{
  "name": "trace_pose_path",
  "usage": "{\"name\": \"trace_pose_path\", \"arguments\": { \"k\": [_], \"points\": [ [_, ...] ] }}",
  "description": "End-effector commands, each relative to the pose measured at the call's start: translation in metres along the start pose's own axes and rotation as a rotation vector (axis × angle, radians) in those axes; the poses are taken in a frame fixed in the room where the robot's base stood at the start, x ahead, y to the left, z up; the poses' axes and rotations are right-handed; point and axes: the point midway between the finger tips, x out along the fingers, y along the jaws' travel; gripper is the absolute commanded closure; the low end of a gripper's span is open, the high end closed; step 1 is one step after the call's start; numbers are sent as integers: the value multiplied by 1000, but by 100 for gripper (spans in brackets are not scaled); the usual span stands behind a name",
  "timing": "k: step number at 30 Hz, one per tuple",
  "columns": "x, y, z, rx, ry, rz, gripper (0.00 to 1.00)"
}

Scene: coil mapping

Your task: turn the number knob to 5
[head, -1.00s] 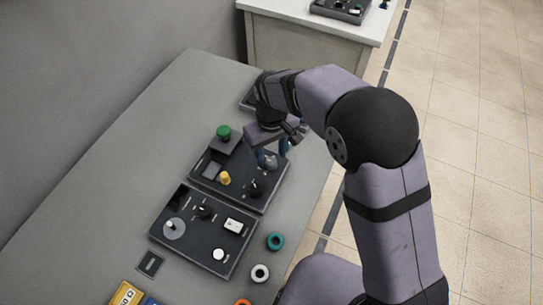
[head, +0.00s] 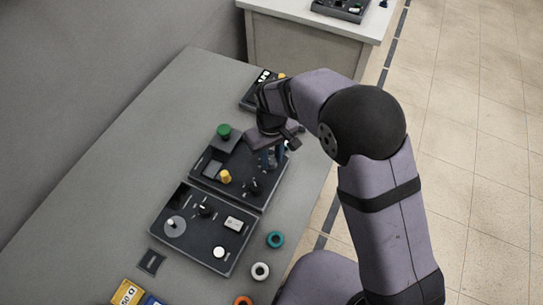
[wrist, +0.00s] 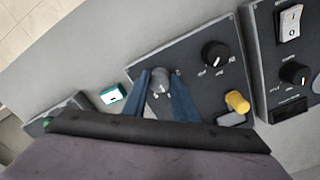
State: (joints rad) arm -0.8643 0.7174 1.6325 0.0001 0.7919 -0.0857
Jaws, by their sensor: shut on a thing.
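My gripper (wrist: 162,92) has two blue fingers, one on each side of a grey round knob (wrist: 160,80), and is shut on it. The knob stands near the edge of a dark panel (wrist: 196,84). In the head view my gripper (head: 272,157) is over the right back part of the same panel (head: 205,182), and its fingers mostly hide the grey knob. A black knob (wrist: 215,53) with small labels stands beside it on the panel; it also shows in the head view (head: 252,187). The markings are too small to read, so I cannot tell which knob carries the numbers.
A second dark panel (head: 190,250) lies in front. Teal (head: 275,240) and white (head: 260,271) rings lie at the right. The table's left side is clear.

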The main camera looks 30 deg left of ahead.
Motion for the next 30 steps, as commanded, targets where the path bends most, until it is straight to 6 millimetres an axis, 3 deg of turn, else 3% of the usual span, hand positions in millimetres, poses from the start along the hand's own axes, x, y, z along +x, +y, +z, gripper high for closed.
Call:
{"name": "trace_pose_path", "arguments": {
  "k": [8,30],
  "points": [
    [-1,0,-1,99,1,0,97],
    [-2,-1,-2,616,4,0,97]
  ]
}}
